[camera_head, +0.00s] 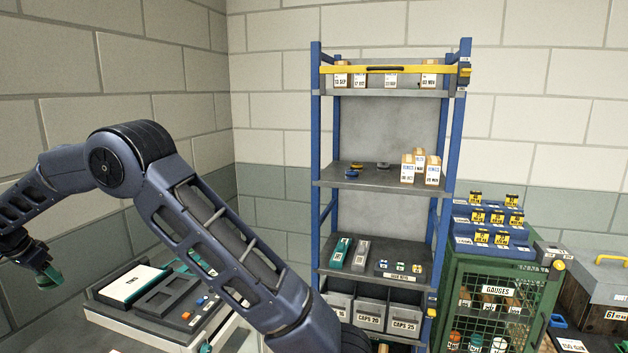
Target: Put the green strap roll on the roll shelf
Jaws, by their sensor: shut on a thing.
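My gripper (40,265) is at the far left edge of the view, pointing down, shut on the green strap roll (51,277). Only part of the roll shows at the fingertips; it is held in the air, left of the bench. A blue rack (316,140) stands against the back wall, well to the right of my gripper. I cannot read a label naming this as the roll shelf.
Small white-labelled boxes (420,168) fill the middle shelf's right. A yellow bar (400,69) crosses the top shelf. The lower shelf (400,278) has green and grey items, with grey bins (370,312) below. A green cage cabinet (500,265) stands right; a bench (120,315) stands front left.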

